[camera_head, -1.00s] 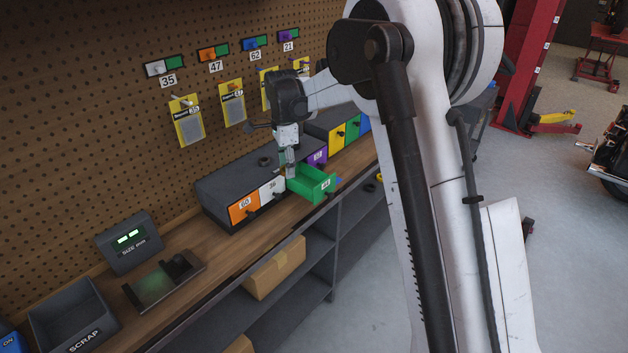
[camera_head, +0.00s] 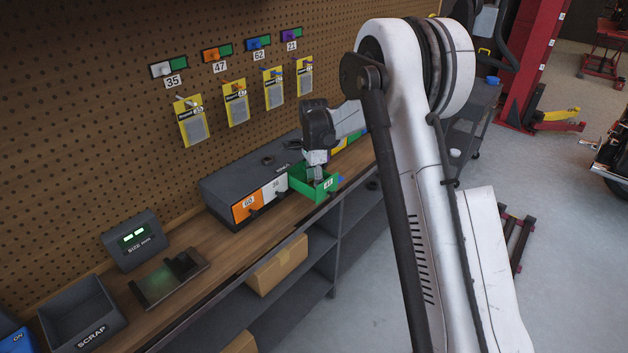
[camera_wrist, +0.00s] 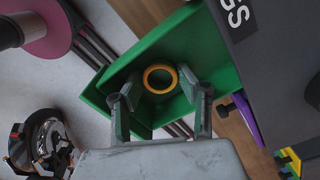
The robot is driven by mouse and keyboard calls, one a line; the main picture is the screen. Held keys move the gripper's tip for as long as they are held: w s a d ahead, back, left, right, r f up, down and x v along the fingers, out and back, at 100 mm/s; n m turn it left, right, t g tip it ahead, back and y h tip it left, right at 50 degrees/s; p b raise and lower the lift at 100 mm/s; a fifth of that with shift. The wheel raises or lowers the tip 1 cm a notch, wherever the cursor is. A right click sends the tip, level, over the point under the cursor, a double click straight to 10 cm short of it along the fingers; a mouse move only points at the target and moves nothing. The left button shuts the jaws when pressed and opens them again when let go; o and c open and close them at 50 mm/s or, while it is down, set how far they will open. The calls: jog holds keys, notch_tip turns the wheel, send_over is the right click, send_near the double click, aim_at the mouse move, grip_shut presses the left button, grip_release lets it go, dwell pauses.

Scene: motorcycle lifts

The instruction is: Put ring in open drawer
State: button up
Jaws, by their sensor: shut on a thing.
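The green drawer (camera_head: 327,187) stands pulled open from the dark cabinet on the workbench; it also shows in the wrist view (camera_wrist: 205,45). My gripper (camera_head: 316,174) points down into the drawer's opening. In the wrist view, my gripper (camera_wrist: 160,86) has one finger on each side of an orange-yellow ring (camera_wrist: 160,72) and is shut on it. The ring shows against the drawer's inside; I cannot tell whether it touches the drawer floor. In the head view the ring is hidden.
The dark cabinet (camera_head: 243,176) has shut orange (camera_head: 247,206) and white (camera_head: 275,188) drawers left of the green one. A size gauge (camera_head: 133,240), a flat fixture (camera_head: 167,280) and a scrap bin (camera_head: 82,317) stand along the bench. The pegboard (camera_head: 130,95) rises behind.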

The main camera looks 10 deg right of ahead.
jog(key=shift+f, duration=0.1)
jog(key=o, duration=1)
